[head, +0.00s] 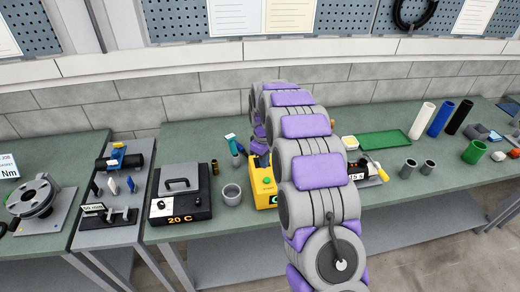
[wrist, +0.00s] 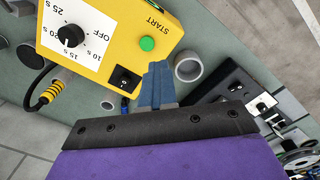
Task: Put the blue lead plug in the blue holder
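I cannot make out for certain which thing is the blue lead plug or the blue holder. A small blue piece (wrist: 125,103) shows beside the yellow box in the wrist view, mostly hidden by my gripper. In the head view a blue-teal piece with a white tip (head: 233,145) stands behind the grey cup, and a blue upright piece (head: 130,184) stands on the left rack. My gripper (wrist: 158,72) shows as blue-grey fingers close together with no gap visible, above the bench between the yellow box and the cup. My arm hides the gripper in the head view.
The yellow timer box (wrist: 110,40) with a green button is close by; a black-and-yellow plug with a cable (wrist: 48,92) is at its side. A grey cup (head: 231,194) and a black 20 C box (head: 181,195) stand to the left. Several tubes stand at right.

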